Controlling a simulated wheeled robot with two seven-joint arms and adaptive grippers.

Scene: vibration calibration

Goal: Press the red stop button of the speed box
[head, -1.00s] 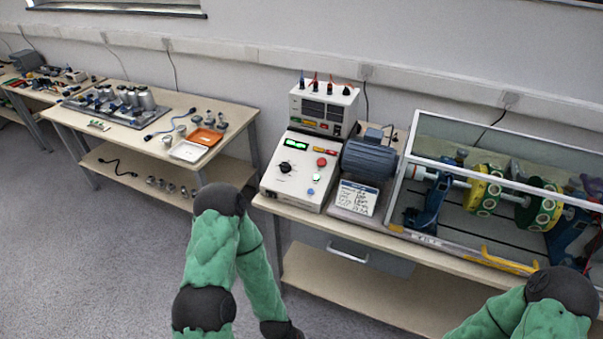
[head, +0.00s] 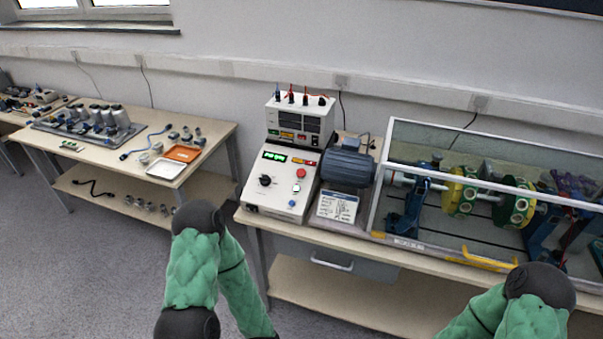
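The speed box (head: 271,211) is a white sloped-front box on the left end of the right-hand bench. Its red stop button (head: 300,174) sits at the upper right of the sloped panel. A black knob (head: 265,181), a lit green display (head: 274,156) and a blue button (head: 292,203) are on the same panel. Nothing covers the red button. My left arm shows at the lower left in front of the bench, and my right arm shows at the lower right. Both grippers are below the picture, so their state is hidden.
A white meter box (head: 301,120) stands behind the speed box. A blue motor (head: 347,167) and a printed card (head: 337,207) are to its right. A glass-sided guard frame (head: 377,195) encloses a shaft with yellow-green discs (head: 461,192). Another bench (head: 205,150) with parts and trays stands left.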

